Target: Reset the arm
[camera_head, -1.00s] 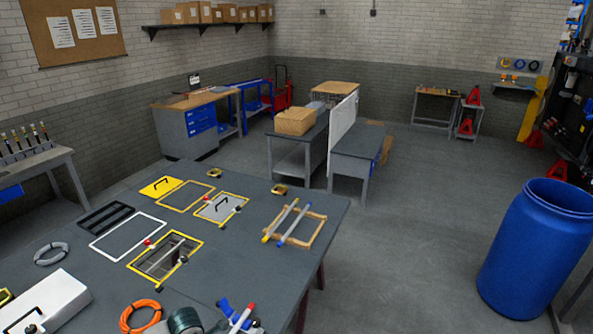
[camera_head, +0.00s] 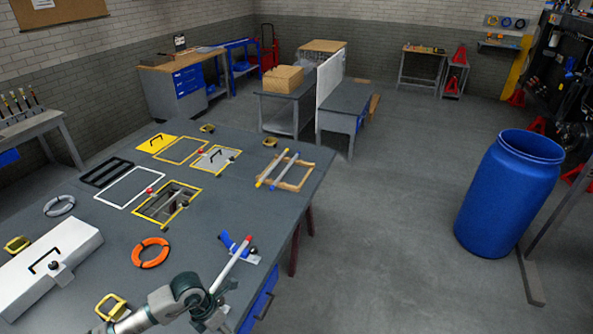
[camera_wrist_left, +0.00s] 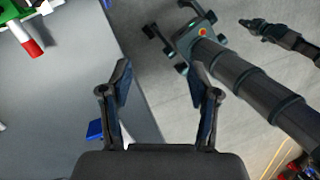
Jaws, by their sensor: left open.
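My left arm enters the head view at the bottom left, with a grey and teal joint (camera_head: 190,287) over the table's front part. Where its fingers are in that view is hard to make out. In the left wrist view my left gripper (camera_wrist_left: 160,82) is open, its two dark fingers apart with nothing between them. Below them are the grey table and its edge, with floor beyond. A red-tipped white stick (camera_head: 233,262) lies on the table near the arm; a red-ended white piece (camera_wrist_left: 27,37) shows at the wrist view's upper left. My right gripper does not show in the head view.
The grey table (camera_head: 95,225) holds a white box (camera_head: 45,268), an orange cable coil (camera_head: 150,253), yellow-framed panels and a wooden frame with two rods (camera_head: 285,171). A blue barrel (camera_head: 508,192) stands on the floor at right. Floor between table and barrel is clear.

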